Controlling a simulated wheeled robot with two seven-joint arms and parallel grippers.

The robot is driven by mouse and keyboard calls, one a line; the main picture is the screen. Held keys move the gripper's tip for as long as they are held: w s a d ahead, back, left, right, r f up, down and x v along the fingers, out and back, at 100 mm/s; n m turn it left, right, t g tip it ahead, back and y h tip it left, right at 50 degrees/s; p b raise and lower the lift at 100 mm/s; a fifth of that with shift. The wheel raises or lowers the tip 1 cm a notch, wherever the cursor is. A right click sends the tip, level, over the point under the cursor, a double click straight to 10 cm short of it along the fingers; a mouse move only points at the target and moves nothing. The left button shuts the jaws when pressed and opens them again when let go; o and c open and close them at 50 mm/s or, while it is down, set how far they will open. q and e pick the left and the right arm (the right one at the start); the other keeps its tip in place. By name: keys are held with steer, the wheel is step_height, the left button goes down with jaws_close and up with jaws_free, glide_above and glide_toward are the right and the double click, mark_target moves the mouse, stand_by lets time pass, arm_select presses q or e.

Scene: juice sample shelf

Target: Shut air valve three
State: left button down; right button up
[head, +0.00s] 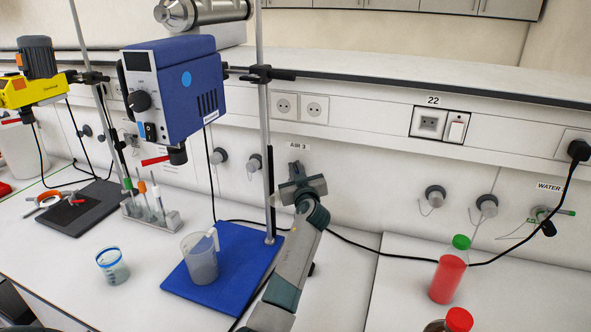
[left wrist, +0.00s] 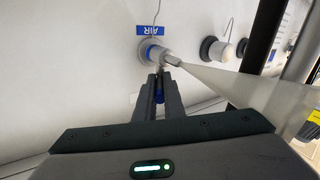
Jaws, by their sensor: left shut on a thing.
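The AIR 3 label (head: 298,146) is on the wall panel, just above my left gripper (head: 296,172). In the head view the gripper hides the valve under that label. The handle's exact angle is hard to tell. My right gripper is not in view.
A stand rod (head: 266,130) rises just left of my gripper, from a blue base (head: 240,252) holding a beaker (head: 200,257). A blue stirrer motor (head: 175,85) hangs on it. A red bottle (head: 447,278) stands at right. A black cable runs behind my arm.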

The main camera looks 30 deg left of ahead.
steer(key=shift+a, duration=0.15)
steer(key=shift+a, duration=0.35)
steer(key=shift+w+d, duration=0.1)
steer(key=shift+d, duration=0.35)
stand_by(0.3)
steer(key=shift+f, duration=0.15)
